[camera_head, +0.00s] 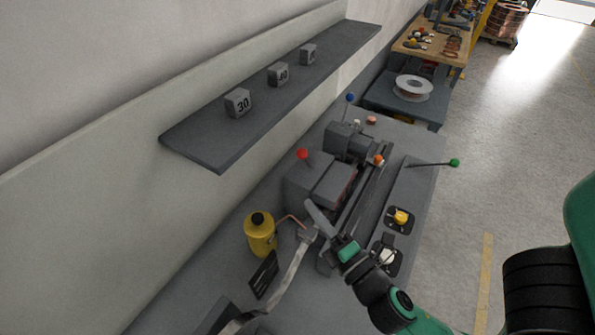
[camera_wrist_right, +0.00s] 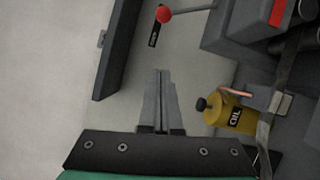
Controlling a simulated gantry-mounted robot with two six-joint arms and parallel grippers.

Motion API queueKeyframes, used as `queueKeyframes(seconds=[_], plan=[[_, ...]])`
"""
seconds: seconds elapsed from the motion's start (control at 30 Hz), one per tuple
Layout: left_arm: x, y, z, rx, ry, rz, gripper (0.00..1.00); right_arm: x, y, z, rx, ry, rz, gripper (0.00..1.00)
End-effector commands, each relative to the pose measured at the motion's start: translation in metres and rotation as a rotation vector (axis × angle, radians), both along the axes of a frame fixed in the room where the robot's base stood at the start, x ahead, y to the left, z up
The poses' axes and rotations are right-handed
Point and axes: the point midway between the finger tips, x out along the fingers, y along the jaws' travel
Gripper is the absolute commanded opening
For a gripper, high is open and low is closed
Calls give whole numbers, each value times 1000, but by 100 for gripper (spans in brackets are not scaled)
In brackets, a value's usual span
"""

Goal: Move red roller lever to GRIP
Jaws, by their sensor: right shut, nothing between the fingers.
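The red roller lever is a thin rod with a red ball knob (camera_head: 302,154), rising from a grey machine block (camera_head: 316,183). In the right wrist view its red knob (camera_wrist_right: 164,13) is at the top, beside a small dark label plate (camera_wrist_right: 154,37) whose text is too small to read. My right gripper (camera_head: 312,205) is shut and empty, in front of the block and apart from the knob. Its fingers (camera_wrist_right: 160,74) point up toward the knob in the wrist view, with a clear gap between. My left gripper is not in view.
A yellow oil bottle (camera_head: 260,236) stands left of my right gripper, with a metal strip (camera_head: 285,278) close by. A wall shelf (camera_head: 262,98) with numbered blocks hangs above.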

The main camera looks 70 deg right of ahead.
Motion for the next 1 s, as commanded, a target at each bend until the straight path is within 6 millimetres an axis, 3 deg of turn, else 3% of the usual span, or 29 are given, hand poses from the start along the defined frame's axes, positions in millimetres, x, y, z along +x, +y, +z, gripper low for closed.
queueKeyframes(seconds=[0.27, 0.7, 0.83, 1.0], plan=[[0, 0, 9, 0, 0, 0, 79, 12, -8, 4, 1, -1, -3, 0], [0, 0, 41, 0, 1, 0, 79, 85, -62, 14, 1, -1, -4, 0], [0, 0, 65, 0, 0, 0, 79, 74, -81, 21, 4, 3, -5, 0], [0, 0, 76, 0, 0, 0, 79, 70, -91, 19, 3, 0, 0, 0]])
